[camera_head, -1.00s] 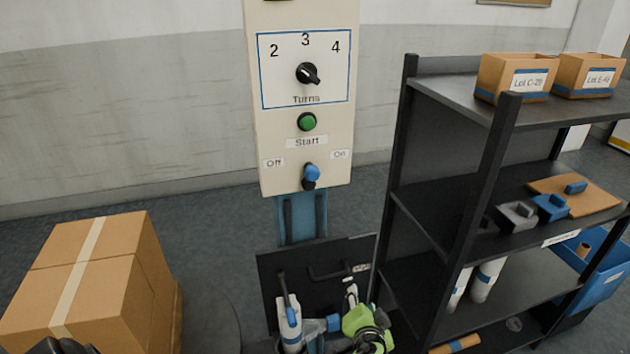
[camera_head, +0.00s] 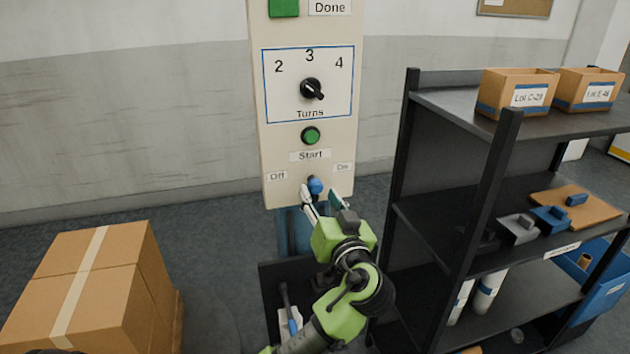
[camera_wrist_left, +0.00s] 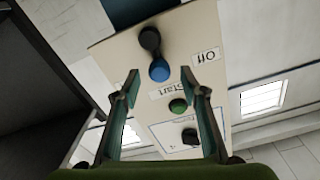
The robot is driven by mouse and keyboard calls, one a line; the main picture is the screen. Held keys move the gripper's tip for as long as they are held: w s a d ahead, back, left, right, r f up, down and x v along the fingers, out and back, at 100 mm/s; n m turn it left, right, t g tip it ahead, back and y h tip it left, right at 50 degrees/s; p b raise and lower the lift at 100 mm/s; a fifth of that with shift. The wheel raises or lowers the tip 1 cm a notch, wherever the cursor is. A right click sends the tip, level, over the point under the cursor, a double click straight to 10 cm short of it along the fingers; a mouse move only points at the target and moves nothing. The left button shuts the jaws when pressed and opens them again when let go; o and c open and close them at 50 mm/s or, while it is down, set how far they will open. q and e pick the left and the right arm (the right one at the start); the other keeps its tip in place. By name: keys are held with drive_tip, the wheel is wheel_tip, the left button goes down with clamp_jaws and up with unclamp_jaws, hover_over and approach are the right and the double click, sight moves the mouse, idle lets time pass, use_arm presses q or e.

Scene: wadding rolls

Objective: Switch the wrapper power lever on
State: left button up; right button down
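The wrapper power lever (camera_head: 315,185) has a blue knob and sits low on the cream panel (camera_head: 270,140), between the Off label (camera_head: 277,176) and the On label (camera_head: 343,167). In the left wrist view its blue knob (camera_wrist_left: 159,70) and dark base (camera_wrist_left: 149,39) show, the knob on the Start button's side of the base. My left gripper (camera_head: 322,196) is open at the lever. In the wrist view its fingertips (camera_wrist_left: 159,72) appear on either side of the knob, apart from it. The exact depth is unclear. My right gripper is not clearly in view.
A green Start button (camera_head: 310,136) and a Turns dial (camera_head: 312,89) are above the lever. A dark shelf unit (camera_head: 480,160) with boxes (camera_head: 515,92) stands close on the right. A taped carton (camera_head: 90,285) is at the lower left.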

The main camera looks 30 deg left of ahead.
sight(316, 190)
use_arm(q)
drive_tip(key=p+x, duration=0.1)
drive_tip(key=x, duration=0.3)
drive_tip(key=shift+r, duration=0.1)
drive_tip(key=shift+w+a, duration=0.2)
drive_tip(key=shift+w, duration=0.05)
use_arm(e)
drive_tip(key=shift+a+r, duration=0.3)
drive_tip(key=shift+r, duration=0.45)
drive_tip(key=shift+a, duration=0.1)
use_arm(q)
clamp_jaws()
use_arm(e)
drive_tip(key=shift+s, duration=0.1)
